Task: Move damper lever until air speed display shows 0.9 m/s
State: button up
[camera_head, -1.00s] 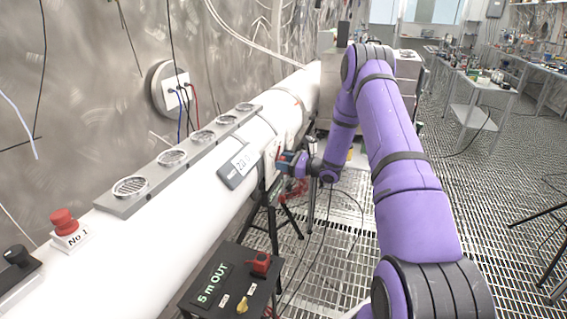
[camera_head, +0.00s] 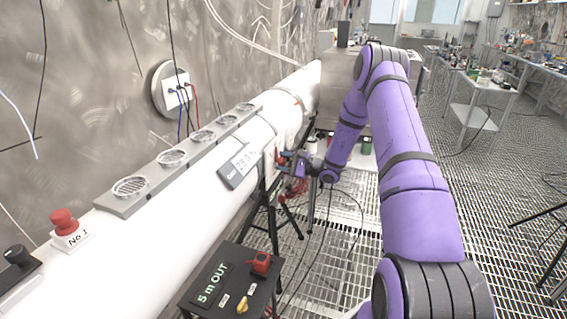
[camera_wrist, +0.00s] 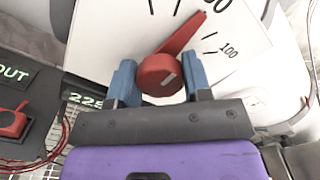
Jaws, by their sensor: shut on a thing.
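The damper lever (camera_wrist: 184,37) is red with a round hub and a pointer, on a white dial plate (camera_wrist: 115,35) with black marks. In the wrist view its pointer aims up and right, near a cut-off number and short of the 100 mark. My gripper (camera_wrist: 160,82) has blue fingers shut on the lever's hub, one on each side. In the head view, my gripper (camera_head: 287,160) is at the side of the white pipe, and the lever is mostly hidden. The grey display (camera_head: 240,166) sits on the pipe just left of it; its digits are too small to read surely.
The white pipe (camera_head: 190,215) runs along the wall with a grey strip of round vents (camera_head: 131,186) and a red button (camera_head: 64,222) on top. A black box (camera_head: 228,285) marked "5 m OUT" stands in front. Grating floor lies to the right.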

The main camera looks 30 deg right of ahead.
dwell(0.4)
jog(key=o, duration=0.9)
jog(key=v, duration=1.1)
